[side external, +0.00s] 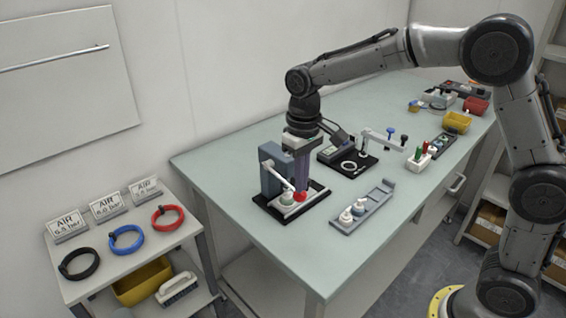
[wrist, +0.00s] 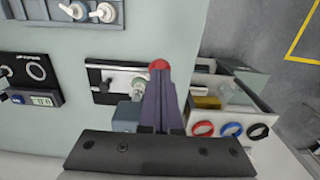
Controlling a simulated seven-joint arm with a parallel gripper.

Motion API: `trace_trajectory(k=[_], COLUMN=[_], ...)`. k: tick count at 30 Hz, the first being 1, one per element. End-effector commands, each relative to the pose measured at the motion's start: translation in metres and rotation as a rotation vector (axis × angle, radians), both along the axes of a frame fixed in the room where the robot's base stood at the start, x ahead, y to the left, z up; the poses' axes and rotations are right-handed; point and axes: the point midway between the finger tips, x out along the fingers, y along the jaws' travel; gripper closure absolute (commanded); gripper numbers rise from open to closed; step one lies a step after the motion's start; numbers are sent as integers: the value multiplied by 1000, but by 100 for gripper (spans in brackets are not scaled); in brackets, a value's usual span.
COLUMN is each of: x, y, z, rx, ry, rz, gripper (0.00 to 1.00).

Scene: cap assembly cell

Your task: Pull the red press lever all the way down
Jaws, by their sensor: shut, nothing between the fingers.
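The press (side external: 272,172) is a grey upright block on a black base plate near the table's left end. Its silver lever slopes down to a red ball knob (side external: 300,196), which sits low, close to the base plate. A white and pale green part (side external: 287,199) stands on the plate beside the knob. My gripper (side external: 302,188) points straight down with its fingers shut and empty, tips right at the knob and seemingly touching its top. In the wrist view the red knob (wrist: 159,65) shows just beyond the fingertips (wrist: 161,76). The fingers hide part of the lever.
A grey tray (side external: 376,210) with white caps lies right of the press. A black fixture (side external: 350,168) stands behind it. A side cart (side external: 95,270) holds black, blue and red rings, with AIR signs behind them. The table front is clear.

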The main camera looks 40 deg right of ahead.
Motion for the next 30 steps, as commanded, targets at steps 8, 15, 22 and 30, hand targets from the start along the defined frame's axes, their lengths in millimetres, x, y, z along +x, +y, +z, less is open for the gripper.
trace_trajectory(k=[8,15,22,30], x=[-1,0,1,1], y=[0,0,0,0], z=[-3,-6,-15,-16], rx=[-1,-1,-1,-1], ry=[3,4,5,4], rz=[0,0,0,0], gripper=[100,100,100,100])
